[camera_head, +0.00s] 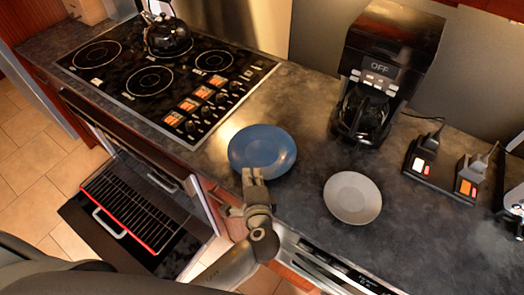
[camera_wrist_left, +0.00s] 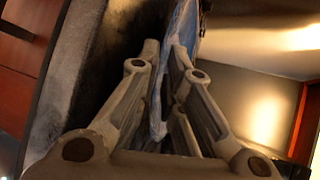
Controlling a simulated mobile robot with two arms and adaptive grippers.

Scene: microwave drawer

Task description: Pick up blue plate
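The blue plate (camera_head: 262,147) is at the front of the dark counter, right of the stove. My left gripper (camera_head: 253,175) is at the plate's near rim. In the left wrist view the plate (camera_wrist_left: 185,28) shows edge-on as a blue strip between the fingers of my left gripper (camera_wrist_left: 165,50). The fingers are close together on either side of the rim and look shut on it. I cannot tell whether the plate is clear of the counter. My right gripper is not in view.
A grey plate (camera_head: 352,198) lies to the right on the counter (camera_head: 300,110). A coffee maker (camera_head: 385,70) stands behind it, with a switch box (camera_head: 440,170) farther right. The stove (camera_head: 170,70) holds a kettle (camera_head: 168,35). The oven door (camera_head: 135,215) below is open.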

